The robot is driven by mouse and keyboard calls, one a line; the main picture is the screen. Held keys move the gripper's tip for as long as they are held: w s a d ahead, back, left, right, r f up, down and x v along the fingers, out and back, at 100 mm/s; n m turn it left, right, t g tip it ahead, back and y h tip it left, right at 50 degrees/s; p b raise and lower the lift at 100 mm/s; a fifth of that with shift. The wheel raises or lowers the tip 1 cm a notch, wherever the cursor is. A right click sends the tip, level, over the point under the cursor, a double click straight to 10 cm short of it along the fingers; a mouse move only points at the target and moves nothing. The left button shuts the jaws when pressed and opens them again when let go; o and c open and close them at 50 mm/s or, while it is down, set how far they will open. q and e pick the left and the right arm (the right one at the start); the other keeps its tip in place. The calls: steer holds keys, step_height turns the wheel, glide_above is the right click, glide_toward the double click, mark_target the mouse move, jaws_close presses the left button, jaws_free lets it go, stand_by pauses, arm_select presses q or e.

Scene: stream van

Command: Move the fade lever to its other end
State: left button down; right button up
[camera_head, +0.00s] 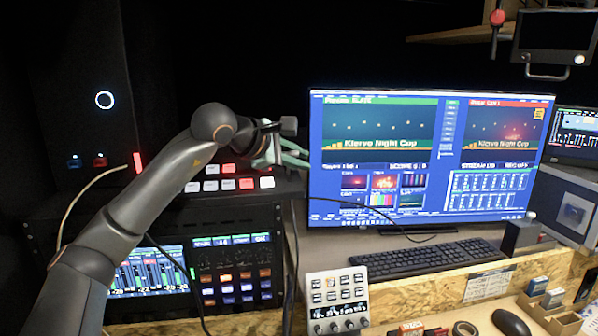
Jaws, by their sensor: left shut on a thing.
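The switcher panel (225,187) has rows of red and white lit buttons and stands on top of the rack unit at centre left. My left arm reaches over it from the lower left. My left gripper (287,154), with pale green fingers, is at the panel's right end, just left of the large monitor. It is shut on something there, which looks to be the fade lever. The lever itself is hidden by the fingers and wrist, so its position cannot be read. My right gripper is not in view.
The large monitor (420,160) stands close right of my left gripper. A keyboard (428,258), a white button pad (338,300) and a mouse (510,323) lie lower right. A rack unit with a lit screen (150,272) is below the panel. Cables hang nearby.

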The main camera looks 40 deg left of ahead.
arm_select(q)
steer(key=shift+s+d+f+m+t+y+b, duration=0.15)
steer(key=shift+s+f+m+t+y+b, duration=0.2)
steer(key=shift+t+b, duration=0.4)
steer(key=shift+d+m+b, duration=0.1)
steer(key=shift+m+b, duration=0.15)
steer(key=shift+b, duration=0.35)
steer(key=shift+s+d+m+t+y+b, duration=0.15)
steer(key=shift+m+t+y+b, duration=0.25)
steer(key=shift+b, duration=0.45)
steer(key=shift+d+r+t+b, duration=0.1)
steer(key=shift+r+t+b, duration=0.05)
steer(key=shift+t+b, duration=0.2)
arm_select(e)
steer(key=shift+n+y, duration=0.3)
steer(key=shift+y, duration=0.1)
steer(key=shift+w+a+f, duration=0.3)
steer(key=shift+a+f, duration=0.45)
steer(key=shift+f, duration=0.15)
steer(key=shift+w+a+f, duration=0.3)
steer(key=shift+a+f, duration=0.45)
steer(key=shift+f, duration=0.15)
arm_select(q)
steer(key=c, duration=0.9)
jaws_free()
steer(key=shift+o, duration=0.2)
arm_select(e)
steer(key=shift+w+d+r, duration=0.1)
